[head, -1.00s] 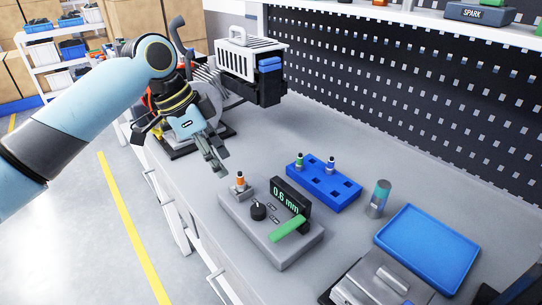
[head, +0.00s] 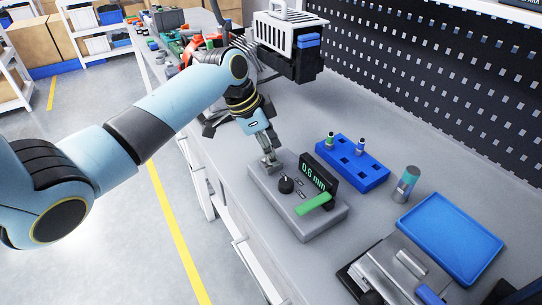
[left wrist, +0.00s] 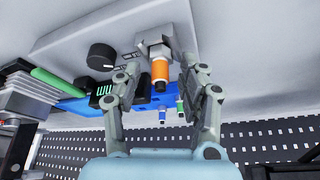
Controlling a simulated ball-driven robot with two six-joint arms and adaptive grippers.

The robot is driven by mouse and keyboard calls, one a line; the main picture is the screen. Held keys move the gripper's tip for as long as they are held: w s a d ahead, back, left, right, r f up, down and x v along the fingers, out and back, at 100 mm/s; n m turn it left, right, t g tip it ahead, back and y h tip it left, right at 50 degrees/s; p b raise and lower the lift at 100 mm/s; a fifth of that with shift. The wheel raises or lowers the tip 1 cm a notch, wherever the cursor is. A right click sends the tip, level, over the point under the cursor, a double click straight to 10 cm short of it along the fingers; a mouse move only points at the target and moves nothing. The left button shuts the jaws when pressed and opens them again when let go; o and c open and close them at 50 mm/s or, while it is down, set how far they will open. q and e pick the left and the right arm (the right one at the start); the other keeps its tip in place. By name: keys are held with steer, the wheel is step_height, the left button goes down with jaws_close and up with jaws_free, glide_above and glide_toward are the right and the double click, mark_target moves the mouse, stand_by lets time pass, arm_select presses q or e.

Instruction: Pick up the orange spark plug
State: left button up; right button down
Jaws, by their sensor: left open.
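The orange spark plug (left wrist: 160,70) stands in a small grey holder (left wrist: 153,42) on the gauge's base, seen in the left wrist view. My left gripper (left wrist: 162,66) is open, with one finger on each side of the plug. Gaps show between the plug and the fingers. In the head view my left gripper (head: 270,160) is over the far left corner of the grey gauge (head: 300,222) and hides the plug. My right gripper is not in view.
The gauge carries a black knob (head: 286,185), a 0.6 mm display (head: 318,176) and a green bar (head: 314,204). A blue rack (head: 350,168) with two plugs stands behind it. A cylinder (head: 405,184) and a blue tray (head: 450,238) are to the right.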

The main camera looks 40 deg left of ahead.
arm_select(q)
steer(key=shift+s, duration=0.1)
jaws_close()
stand_by(0.3)
steer(key=shift+r, duration=0.65)
step_height(320, 180, up, 3)
steer(key=d+r+p, duration=0.4)
steer(key=d+r, duration=0.7)
steer(key=shift+s+d+r+p, duration=0.3)
steer(key=shift+s+r+p, duration=0.05)
steer(key=shift+r, duration=0.05)
